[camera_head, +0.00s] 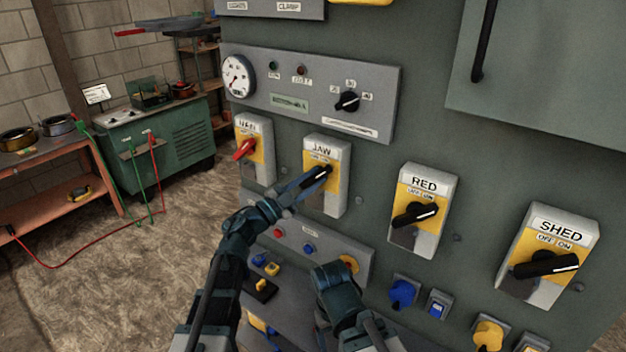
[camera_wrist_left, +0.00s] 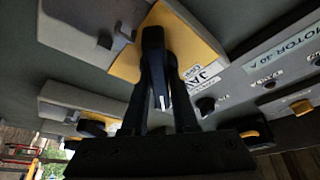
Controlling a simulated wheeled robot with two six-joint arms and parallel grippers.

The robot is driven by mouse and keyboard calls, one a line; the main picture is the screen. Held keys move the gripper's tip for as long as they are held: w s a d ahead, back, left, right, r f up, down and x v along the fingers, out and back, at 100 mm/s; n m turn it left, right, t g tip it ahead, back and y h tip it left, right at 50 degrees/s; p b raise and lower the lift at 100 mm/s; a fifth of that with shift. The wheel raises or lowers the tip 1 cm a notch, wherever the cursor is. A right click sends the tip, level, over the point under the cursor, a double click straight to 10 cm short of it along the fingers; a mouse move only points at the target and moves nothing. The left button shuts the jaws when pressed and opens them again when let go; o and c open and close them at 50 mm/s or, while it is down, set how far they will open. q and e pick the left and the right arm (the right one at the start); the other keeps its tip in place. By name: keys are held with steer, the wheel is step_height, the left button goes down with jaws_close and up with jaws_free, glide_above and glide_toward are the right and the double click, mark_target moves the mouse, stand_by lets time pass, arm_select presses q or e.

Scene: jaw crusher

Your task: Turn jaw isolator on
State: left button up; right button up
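The JAW isolator (camera_head: 319,203) is a grey box with a yellow plate and a black rotary handle on the panel. Its label and handle also show in the left wrist view, where the black handle (camera_wrist_left: 153,42) has a white line. My left gripper (camera_head: 318,177) is at this handle, with one finger on each side and seemingly shut on it. In the head view the gripper partly covers the handle and the OFF/ON marks, so the exact handle angle is hard to read. My right arm shows low in the middle, but its fingertips are not visible.
Similar isolators stand beside it: one with a red handle (camera_head: 245,149) to the left, RED (camera_head: 422,235) and SHED (camera_head: 549,266) to the right. A gauge panel (camera_head: 330,70) is above and a button box (camera_head: 318,245) below. A green machine (camera_head: 160,150) stands farther left.

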arm_select(q)
steer(key=o, duration=0.4)
steer(key=shift+c, duration=0.2)
steer(key=b+v, duration=0.3)
steer(key=v, duration=1.1)
steer(key=shift+b, duration=0.35)
steer(key=shift+w+r, duration=0.1)
steer(key=shift+r, duration=0.05)
